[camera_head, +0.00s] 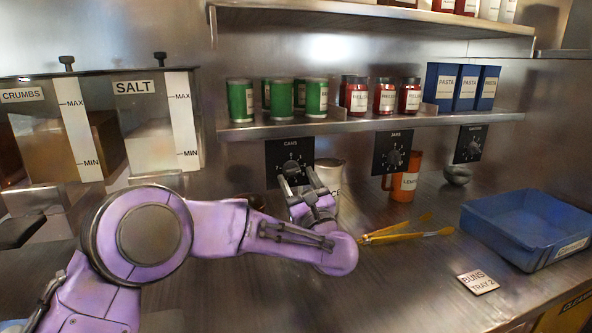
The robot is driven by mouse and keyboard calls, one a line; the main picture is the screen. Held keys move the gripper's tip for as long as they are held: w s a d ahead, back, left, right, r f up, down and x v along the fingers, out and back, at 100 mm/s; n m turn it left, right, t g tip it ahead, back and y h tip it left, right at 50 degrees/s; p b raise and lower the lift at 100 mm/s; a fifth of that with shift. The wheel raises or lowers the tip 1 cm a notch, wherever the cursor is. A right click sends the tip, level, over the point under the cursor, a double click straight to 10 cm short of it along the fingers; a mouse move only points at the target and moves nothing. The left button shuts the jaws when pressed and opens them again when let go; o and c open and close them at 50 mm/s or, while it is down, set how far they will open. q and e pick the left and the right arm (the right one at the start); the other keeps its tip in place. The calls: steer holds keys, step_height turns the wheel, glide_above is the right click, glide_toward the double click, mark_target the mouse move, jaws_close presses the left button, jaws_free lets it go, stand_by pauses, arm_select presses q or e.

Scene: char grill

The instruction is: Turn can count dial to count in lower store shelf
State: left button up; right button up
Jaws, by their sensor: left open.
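The can count dial (290,166) is a round knob on a black plate labelled CANS, below the lower store shelf (350,124). My left gripper (298,184) is open, with its fingers pointing up at the lower part of this dial plate. I cannot tell whether the fingers touch the knob. On the lower shelf stand several green cans (241,100) in a group at the left, some behind others. The dial's exact setting is too small to read. My right gripper is not in view.
Red jars (384,95) and blue pasta boxes (466,87) share the shelf. A JARS dial (394,159) and a third dial (470,144) hang to the right. A white container, an orange jug (404,180), yellow tongs (405,233) and a blue tray (528,222) are on the counter.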

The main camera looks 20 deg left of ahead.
arm_select(q)
steer(key=shift+w+a+r, duration=0.15)
steer(key=shift+w+a, duration=0.2)
steer(key=shift+w, duration=0.25)
steer(key=shift+a+r, duration=0.1)
steer(key=shift+s+r, duration=0.2)
steer(key=shift+w+f, duration=0.1)
steer(key=shift+w, duration=0.05)
steer(key=c, duration=1)
steer(key=shift+m, duration=0.3)
